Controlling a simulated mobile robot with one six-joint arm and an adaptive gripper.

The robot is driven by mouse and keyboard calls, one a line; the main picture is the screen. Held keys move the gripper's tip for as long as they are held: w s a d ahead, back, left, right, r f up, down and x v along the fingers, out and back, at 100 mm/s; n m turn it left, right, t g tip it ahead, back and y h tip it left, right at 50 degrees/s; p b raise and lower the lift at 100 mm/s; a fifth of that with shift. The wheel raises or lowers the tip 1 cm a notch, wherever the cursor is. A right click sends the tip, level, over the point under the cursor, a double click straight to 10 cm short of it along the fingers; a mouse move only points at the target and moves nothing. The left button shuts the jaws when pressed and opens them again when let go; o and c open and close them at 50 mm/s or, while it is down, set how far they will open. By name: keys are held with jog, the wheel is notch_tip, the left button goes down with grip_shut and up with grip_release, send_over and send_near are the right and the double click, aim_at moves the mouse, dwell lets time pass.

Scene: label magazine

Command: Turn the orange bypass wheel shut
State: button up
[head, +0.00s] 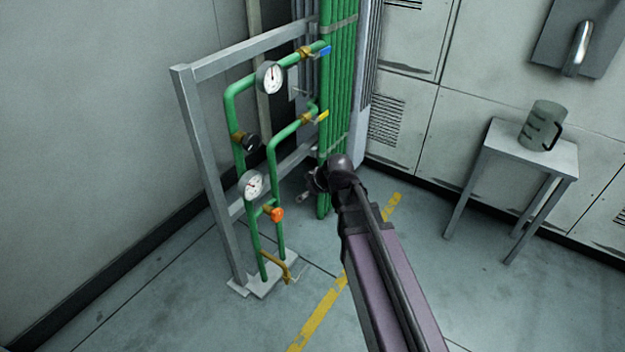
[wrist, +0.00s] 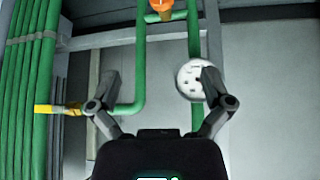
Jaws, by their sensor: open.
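The orange bypass wheel (head: 277,214) sits on a short cross pipe between two green pipes, low on the pipe rack. In the wrist view the orange wheel (wrist: 161,5) is at the top edge, partly cut off. My gripper (head: 305,196) is up and to the right of the wheel in the head view, apart from it, and partly hidden by my arm. In the wrist view my gripper (wrist: 159,75) has its fingers spread wide with nothing between them. The wheel lies beyond the fingertips in that picture.
Near the wheel are a lower gauge (head: 252,184), a black wheel (head: 252,142) and a brass pipe (head: 275,262). A yellow-handled valve (head: 322,116) and an upper gauge (head: 270,77) sit higher. A small table (head: 557,160) holds a jug (head: 541,126). Floor ahead is clear.

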jog(key=shift+s+d+r+m+p, duration=0.15)
jog(key=shift+s+d+r+p, duration=0.05)
jog(key=shift+r+p, duration=0.4)
jog(key=shift+s+d+r+m+p, duration=0.1)
jog(key=shift+s+d+r+p, duration=0.1)
jog(key=shift+r+p, duration=0.35)
jog(key=shift+s+d+r+m+p, duration=0.15)
jog(key=shift+s+d+r+p, duration=0.05)
jog(key=shift+r+p, duration=0.4)
jog(key=s+d+f+m+g+h, duration=0.3)
jog(key=s+d+m+g+h, duration=0.35)
jog(key=s+d, duration=0.65)
notch_tip(320, 180, up, 23)
jog(key=a+m+t+y+p, duration=0.1)
jog(key=y+p, duration=0.1)
jog(key=p, duration=2.1)
jog(key=shift+r, duration=0.15)
